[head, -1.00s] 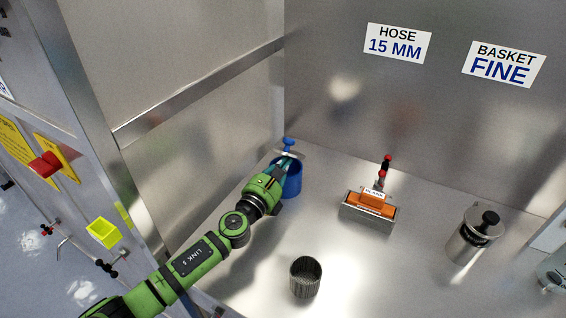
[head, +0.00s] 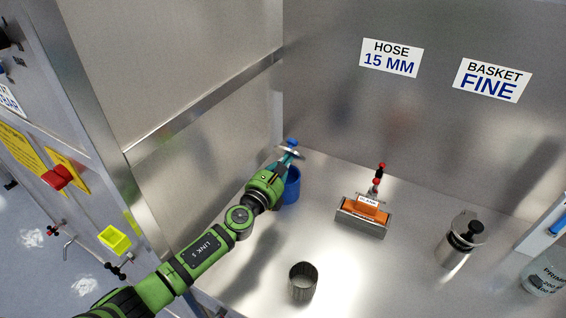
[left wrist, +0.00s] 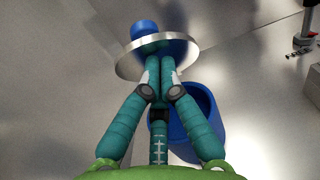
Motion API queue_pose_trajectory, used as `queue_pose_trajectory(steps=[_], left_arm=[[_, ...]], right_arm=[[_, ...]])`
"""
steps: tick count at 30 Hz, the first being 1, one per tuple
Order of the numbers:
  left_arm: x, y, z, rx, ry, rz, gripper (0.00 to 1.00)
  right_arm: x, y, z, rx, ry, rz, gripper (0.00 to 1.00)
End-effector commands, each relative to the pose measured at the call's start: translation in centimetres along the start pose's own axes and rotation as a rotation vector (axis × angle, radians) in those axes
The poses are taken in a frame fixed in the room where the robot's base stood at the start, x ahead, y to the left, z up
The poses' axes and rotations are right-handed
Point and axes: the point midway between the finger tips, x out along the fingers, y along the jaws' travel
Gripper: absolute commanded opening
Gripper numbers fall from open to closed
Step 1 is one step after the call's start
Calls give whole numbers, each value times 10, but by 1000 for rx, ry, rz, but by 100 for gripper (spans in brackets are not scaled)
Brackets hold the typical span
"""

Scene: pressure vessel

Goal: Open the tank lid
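My left gripper (head: 285,165) is at the back left corner of the steel bench. Its teal fingers (left wrist: 160,68) are closed together at the near edge of a round metal disc with a blue knob (head: 291,143), which looks like a lid. The disc (left wrist: 158,55) shows tilted in the left wrist view, its knob pointing away from the fingers. A blue open container (head: 292,187) stands just below and behind the gripper. The disc appears apart from it. A steel canister (head: 455,252) with a black-knobbed lid (head: 467,228) stands at the right. My right gripper is out of view.
An orange block in a grey metal holder (head: 363,217) stands mid-bench, with a red-topped part behind it. A dark ribbed cup (head: 302,281) is at the front. A clear labelled bottle (head: 545,275) stands far right. Steel walls close the left and back.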

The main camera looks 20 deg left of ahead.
Motion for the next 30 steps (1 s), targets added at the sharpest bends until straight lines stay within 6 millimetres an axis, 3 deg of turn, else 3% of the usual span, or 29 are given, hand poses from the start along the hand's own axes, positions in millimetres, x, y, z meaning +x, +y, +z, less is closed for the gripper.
queue_pose_trajectory(steps=[10,30], left_arm=[[23,-1,22,1,-3,-1,0],[46,-1,31,0,-1,-2,0]], right_arm=[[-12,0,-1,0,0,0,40],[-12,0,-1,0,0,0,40]])
